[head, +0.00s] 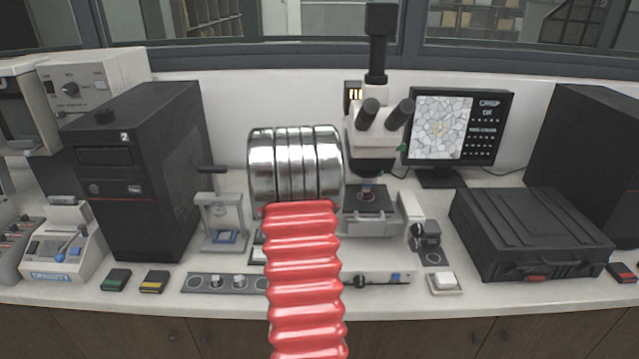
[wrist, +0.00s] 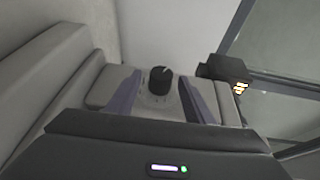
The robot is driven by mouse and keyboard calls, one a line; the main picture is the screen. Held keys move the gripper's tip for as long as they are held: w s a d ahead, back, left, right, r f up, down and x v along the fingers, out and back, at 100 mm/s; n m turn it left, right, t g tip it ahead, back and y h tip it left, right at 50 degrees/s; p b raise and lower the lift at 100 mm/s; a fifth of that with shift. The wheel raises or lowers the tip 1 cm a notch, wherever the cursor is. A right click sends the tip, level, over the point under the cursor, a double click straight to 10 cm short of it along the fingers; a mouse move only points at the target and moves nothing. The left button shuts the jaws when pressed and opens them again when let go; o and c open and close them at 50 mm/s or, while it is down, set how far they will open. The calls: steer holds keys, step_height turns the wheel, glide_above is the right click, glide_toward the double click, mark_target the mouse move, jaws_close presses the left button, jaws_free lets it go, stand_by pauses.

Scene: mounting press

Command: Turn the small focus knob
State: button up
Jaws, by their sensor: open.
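A small black knob (wrist: 160,80) with a pale pointer line shows in the wrist view, on a light grey mount. I take it for the small focus knob. My gripper (wrist: 163,100) is open, with one purple-grey finger left of the knob and one right of it in the picture. The knob appears in the gap, with space on both sides; I cannot tell how deep the fingers reach. In the head view the microscope (head: 376,150) stands upright on the bench. My arm covers its left side and hides my gripper and this knob.
A black box with yellow lit marks (wrist: 228,72) is close to the right finger in the wrist view. In the head view, a monitor (head: 458,130) and black case (head: 530,235) stand right of the microscope. A black tower (head: 140,170) and small stand (head: 222,220) are left.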

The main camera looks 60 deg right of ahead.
steer(key=s+a, duration=0.1)
steer(key=a, duration=1.1)
steer(key=shift+a+r, duration=0.3)
steer(key=shift+r, duration=0.05)
stand_by(1.5)
